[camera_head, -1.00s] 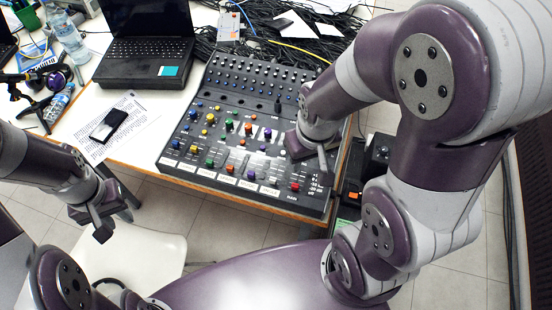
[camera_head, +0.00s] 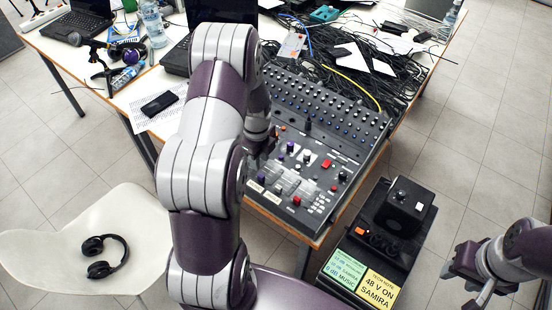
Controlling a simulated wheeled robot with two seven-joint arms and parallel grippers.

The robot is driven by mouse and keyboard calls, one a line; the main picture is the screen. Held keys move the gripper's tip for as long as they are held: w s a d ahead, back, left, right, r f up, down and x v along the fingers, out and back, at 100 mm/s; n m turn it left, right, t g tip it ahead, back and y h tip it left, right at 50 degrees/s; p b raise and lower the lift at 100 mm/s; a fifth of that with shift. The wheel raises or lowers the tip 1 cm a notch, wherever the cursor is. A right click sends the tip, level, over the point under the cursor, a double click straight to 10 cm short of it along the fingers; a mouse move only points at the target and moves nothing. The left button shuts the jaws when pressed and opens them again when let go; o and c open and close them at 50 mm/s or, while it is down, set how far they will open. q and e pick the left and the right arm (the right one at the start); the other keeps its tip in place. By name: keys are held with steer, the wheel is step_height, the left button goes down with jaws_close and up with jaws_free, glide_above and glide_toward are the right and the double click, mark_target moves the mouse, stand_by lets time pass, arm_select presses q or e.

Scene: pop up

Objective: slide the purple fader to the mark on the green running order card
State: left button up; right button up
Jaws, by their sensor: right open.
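The mixing console (camera_head: 345,115) lies on the white table, partly covered by my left arm. A purple cap (camera_head: 290,147) shows on it, right of my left gripper (camera_head: 256,160); another small dark purple cap (camera_head: 277,189) shows lower down, but I cannot tell which is the fader. My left gripper is over the console's left part, with its fingers mostly hidden. The green running order card (camera_head: 346,269) lies on a dark case below the console; its small print is only partly legible. My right gripper (camera_head: 482,294) is open and empty at the lower right, away from the console.
A yellow tech note card (camera_head: 378,288) lies right of the green one. A black box (camera_head: 406,206) stands on the same dark case (camera_head: 400,250). Cables (camera_head: 340,65) crowd behind the console. Headphones (camera_head: 104,255) rest on a white chair (camera_head: 40,255). Floor is clear at right.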

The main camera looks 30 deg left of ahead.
mark_target(261, 176)
arm_select(q)
step_height(261, 176, down, 8)
steer(key=b, duration=0.7)
steer(key=shift+f+b, duration=0.2)
steer(key=shift+b, duration=0.2)
steer(key=shift+r+p, duration=0.35)
steer(key=c, duration=0.3)
steer(key=shift+d, duration=0.1)
jaws_close()
steer(key=shift+w+r, duration=0.1)
steer(key=shift+w, duration=0.55)
steer(key=shift+w+d, duration=0.15)
steer(key=shift+w, duration=1.5)
steer(key=shift+o, duration=1)
jaws_free()
steer(key=o, duration=0.3)
steer(key=shift+s, duration=0.1)
